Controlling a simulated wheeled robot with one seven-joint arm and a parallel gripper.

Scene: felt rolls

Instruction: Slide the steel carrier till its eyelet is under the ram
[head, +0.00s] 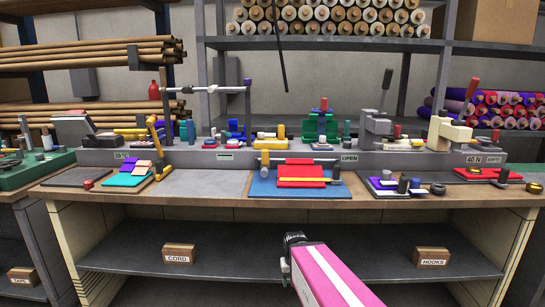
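A grey press (377,122) with a dark upright lever stands on the back ledge of the bench, right of centre. A cream press (447,131) with a red-tipped lever stands farther right. I cannot tell which one has the task's ram. The steel carrier and its eyelet are too small to make out from here. A pink, white-striped link of my arm rises from the bottom edge and ends in a dark joint, in front of the bench and below its top. No gripper fingers show.
The bench top (215,185) has a bare patch left of the blue mat (262,187) with red felt. A dark mat (395,187) with small parts lies right of it. Boxes marked CORD (179,254) and HOOKS (432,256) sit on the lower shelf.

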